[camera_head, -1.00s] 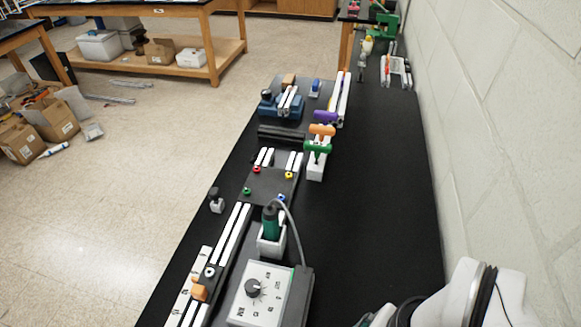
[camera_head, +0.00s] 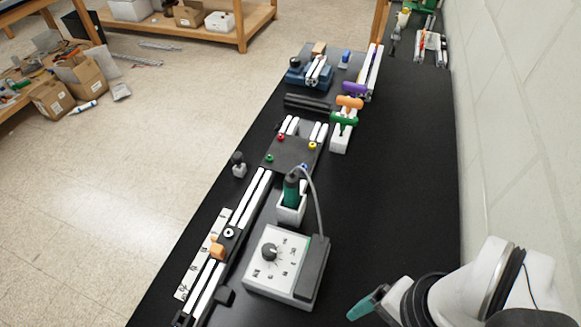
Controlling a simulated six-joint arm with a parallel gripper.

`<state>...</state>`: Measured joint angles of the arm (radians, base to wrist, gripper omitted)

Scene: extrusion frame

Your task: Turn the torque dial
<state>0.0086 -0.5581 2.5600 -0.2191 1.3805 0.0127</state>
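The torque dial is a black knob (camera_head: 270,252) on the white face of a control box (camera_head: 262,280) at the lower middle of the view. Printed marks ring the knob, too small to read. My gripper (camera_head: 362,304) shows at the lower right as a teal tip on my white and black arm. It is to the right of the box and apart from it. Only part of the gripper shows, so the gap between its fingers cannot be made out.
A green-handled screwdriver (camera_head: 291,188) with a grey cable stands in a white holder behind the box. White rails with an orange clamp (camera_head: 217,248) lie to the left. T-handled tools (camera_head: 345,117) stand farther back.

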